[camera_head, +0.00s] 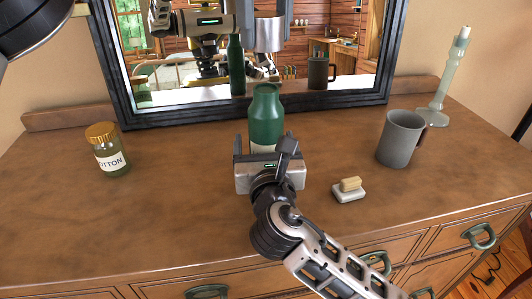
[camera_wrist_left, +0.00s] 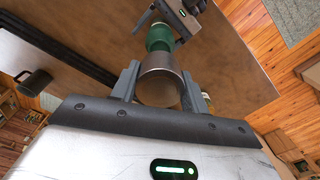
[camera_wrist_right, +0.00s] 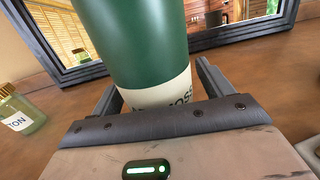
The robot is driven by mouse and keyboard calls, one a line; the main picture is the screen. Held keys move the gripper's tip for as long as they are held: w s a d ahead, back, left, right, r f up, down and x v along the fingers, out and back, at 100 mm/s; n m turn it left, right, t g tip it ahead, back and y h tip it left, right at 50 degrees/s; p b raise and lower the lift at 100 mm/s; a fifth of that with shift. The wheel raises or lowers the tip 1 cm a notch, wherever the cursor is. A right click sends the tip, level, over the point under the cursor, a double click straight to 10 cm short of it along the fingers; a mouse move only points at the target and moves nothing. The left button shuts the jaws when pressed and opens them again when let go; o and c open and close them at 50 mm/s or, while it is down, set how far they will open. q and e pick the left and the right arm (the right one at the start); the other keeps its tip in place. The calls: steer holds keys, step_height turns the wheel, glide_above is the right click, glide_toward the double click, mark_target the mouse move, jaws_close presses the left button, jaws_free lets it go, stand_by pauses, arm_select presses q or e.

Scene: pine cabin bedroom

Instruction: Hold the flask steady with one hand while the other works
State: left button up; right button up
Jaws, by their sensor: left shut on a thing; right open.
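The flask (camera_head: 266,118), green with a cream band, stands upright on the dresser before the mirror. It fills the right wrist view (camera_wrist_right: 140,40) and shows in the left wrist view (camera_wrist_left: 160,37). My right gripper (camera_head: 263,150) is low at the flask, its open fingers on either side of it; contact cannot be told. My left gripper (camera_head: 268,18) is raised above the flask, shut on a silver cup (camera_head: 268,35). The cup shows between its fingers in the left wrist view (camera_wrist_left: 160,80), apart from the flask in the head view.
A dark-framed mirror (camera_head: 125,110) closes the back. The dresser's left front is clear.

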mark_target(266, 88)
steer(key=c, duration=1.5)
arm_select(q)
steer(key=shift+f, duration=2.5)
arm_select(e)
steer(key=shift+o, duration=0.2)
arm_select(q)
steer(key=shift+f, duration=0.9)
steer(key=shift+f, duration=0.55)
